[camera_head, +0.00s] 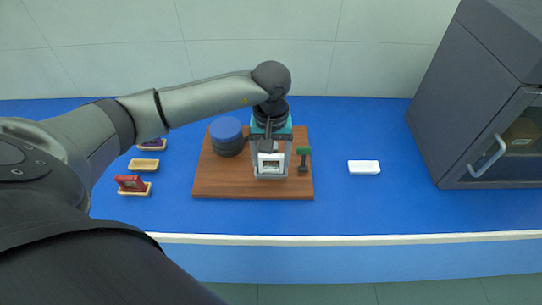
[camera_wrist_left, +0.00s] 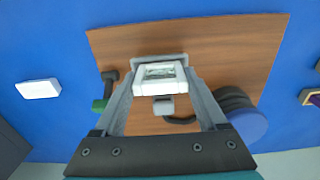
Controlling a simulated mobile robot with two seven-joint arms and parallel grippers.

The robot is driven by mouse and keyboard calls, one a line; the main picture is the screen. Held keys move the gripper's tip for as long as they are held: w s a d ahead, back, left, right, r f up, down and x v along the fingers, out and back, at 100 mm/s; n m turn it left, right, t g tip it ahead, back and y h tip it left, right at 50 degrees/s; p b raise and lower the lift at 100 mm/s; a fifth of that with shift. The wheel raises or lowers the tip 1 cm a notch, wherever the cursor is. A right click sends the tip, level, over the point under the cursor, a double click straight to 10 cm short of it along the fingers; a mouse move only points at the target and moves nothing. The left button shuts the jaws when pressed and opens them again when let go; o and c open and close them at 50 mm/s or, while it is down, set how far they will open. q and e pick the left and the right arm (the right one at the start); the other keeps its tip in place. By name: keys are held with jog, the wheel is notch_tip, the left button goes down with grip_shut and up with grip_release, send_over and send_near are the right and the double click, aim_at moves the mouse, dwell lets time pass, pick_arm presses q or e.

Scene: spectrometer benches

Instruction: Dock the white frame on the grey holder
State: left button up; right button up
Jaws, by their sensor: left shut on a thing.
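The white frame (camera_head: 272,156), with a clear window in its middle, is held over the wooden board. It also shows in the left wrist view (camera_wrist_left: 160,89) between the two grey fingers. My left gripper (camera_head: 271,164) is shut on its sides. The grey holder (camera_head: 271,177) stands on the board directly by the frame. In the left wrist view its grey edge (camera_wrist_left: 158,58) shows just beyond the frame, and the frame hides much of it. I cannot tell whether frame and holder touch. My right gripper is in neither view.
The wooden board (camera_head: 225,186) also carries a blue-topped dark cylinder (camera_head: 227,135) and a green-headed stand (camera_head: 304,160). A white block (camera_head: 364,167) lies to the right. Small wooden trays (camera_head: 144,165) stand left. A dark cabinet (camera_head: 470,90) stands right. The blue bench (camera_head: 380,208) is clear in front.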

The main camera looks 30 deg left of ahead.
aim_at(271, 156)
pick_arm(q)
jog(key=shift+f+b, duration=0.5)
jog(key=shift+f, duration=0.1)
jog(key=o, duration=1.1)
jog(key=shift+r+p, duration=3.4)
jog(key=shift+r, duration=2.15)
jog(key=shift+s+f, duration=0.1)
